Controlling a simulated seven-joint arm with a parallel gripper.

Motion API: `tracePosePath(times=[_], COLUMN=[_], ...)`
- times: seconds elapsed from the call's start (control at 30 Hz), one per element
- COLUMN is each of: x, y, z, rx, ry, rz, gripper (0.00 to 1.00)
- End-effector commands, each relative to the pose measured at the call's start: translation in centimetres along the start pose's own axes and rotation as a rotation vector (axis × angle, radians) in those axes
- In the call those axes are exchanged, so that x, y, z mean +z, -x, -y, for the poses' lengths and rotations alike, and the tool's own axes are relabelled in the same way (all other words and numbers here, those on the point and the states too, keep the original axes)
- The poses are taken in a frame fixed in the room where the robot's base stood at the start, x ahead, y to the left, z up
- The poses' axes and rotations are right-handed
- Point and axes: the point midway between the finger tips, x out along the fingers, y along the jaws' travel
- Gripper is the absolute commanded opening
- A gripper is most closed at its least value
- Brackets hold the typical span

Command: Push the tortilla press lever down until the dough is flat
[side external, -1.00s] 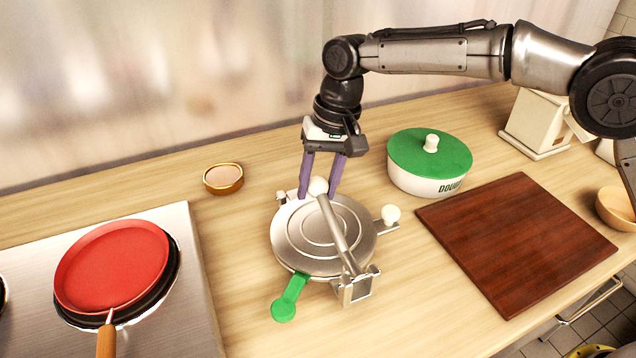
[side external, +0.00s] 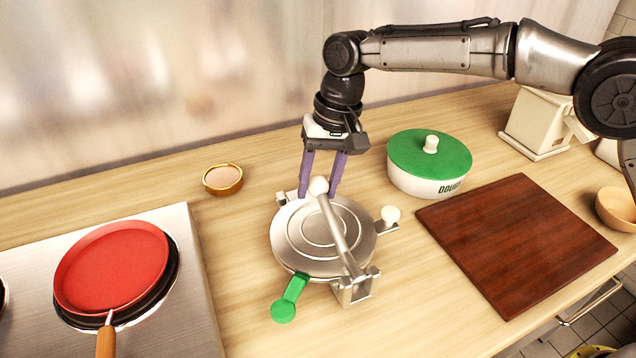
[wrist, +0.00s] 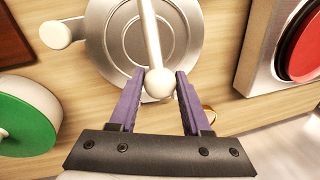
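The tortilla press (side external: 292,238) stands on the counter with its round metal top plate lying over the base. Its lever (side external: 337,230) is a metal bar slanting across the plate from a front bracket to a white ball knob (side external: 318,186) at the back. My gripper (side external: 319,194) points down at the knob with its purple fingers apart. In the wrist view the fingers (wrist: 160,72) stand on either side of the knob (wrist: 160,83); contact is hard to tell. No dough shows; anything between the plates is hidden.
A red pan (side external: 112,265) sits on the steel stove at left. A small copper-rimmed dish (side external: 223,179) is behind the press. A green-lidded pot (side external: 428,153) and a dark wooden board (side external: 515,240) are to the right. Bare counter lies in front of the board.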

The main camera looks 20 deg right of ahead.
Motion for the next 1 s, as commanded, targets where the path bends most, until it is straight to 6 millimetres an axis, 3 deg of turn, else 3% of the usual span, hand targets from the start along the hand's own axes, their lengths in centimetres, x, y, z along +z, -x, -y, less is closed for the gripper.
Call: tracePosePath(times=[0.03, 0.13, 0.57, 1.0], x=[0.0, 0.0, -0.1, -0.1], y=[0.1, 0.1, 0.9, 9.6], z=[0.0, 0.0, 0.1, 0.1], rx=[-0.001, -0.001, -0.003, -0.004], ry=[0.000, 0.000, 0.000, 0.001], rz=[-0.001, -0.001, -0.003, -0.005], gripper=[0.57, 0.75, 0.76, 0.76])
